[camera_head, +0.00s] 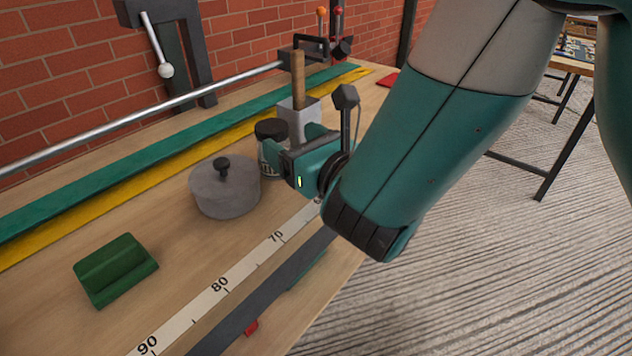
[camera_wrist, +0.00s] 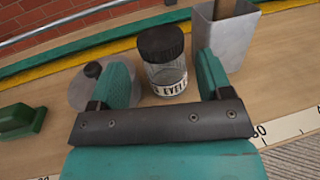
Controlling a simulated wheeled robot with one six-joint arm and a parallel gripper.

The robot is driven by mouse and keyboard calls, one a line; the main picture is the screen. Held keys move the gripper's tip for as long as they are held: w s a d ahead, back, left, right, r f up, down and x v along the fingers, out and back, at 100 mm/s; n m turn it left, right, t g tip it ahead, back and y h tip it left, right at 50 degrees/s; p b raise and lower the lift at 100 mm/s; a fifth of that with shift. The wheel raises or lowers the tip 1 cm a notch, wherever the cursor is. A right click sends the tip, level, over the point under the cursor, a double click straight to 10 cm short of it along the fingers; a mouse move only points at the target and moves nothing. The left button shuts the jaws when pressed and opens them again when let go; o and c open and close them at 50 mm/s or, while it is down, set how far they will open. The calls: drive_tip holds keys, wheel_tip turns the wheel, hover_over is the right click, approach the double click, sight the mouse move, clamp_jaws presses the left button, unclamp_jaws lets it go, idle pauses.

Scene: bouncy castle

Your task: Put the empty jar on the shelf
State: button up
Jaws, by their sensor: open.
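The jar (camera_wrist: 166,72) is clear glass with a black lid and a band of dark lettering near its base. It stands upright on the wooden bench; nothing is plainly visible inside it. In the wrist view it shows between the two teal fingers of my open gripper (camera_wrist: 163,70), nearer the far side of the gap, and I see no clear contact. In the head view the jar (camera_head: 266,156) is partly hidden behind my gripper (camera_head: 290,146). I cannot make out a shelf for certain in either view.
A grey lidded pot (camera_head: 225,190) is left of the jar. A square metal holder (camera_head: 298,122) with a wooden handle is close behind it. A green block (camera_head: 115,268) lies at lower left. A metal rod (camera_head: 150,118) runs along the brick wall. A measuring strip (camera_head: 220,285) lines the front edge.

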drive_tip(key=b+v, duration=0.3)
drive_tip(key=v, duration=0.1)
drive_tip(key=shift+s+f, duration=0.1)
drive_tip(key=shift+f, duration=0.1)
drive_tip(key=shift+s+d+r, duration=0.25)
drive_tip(key=shift+s+d, duration=0.2)
drive_tip(key=shift+d, duration=0.1)
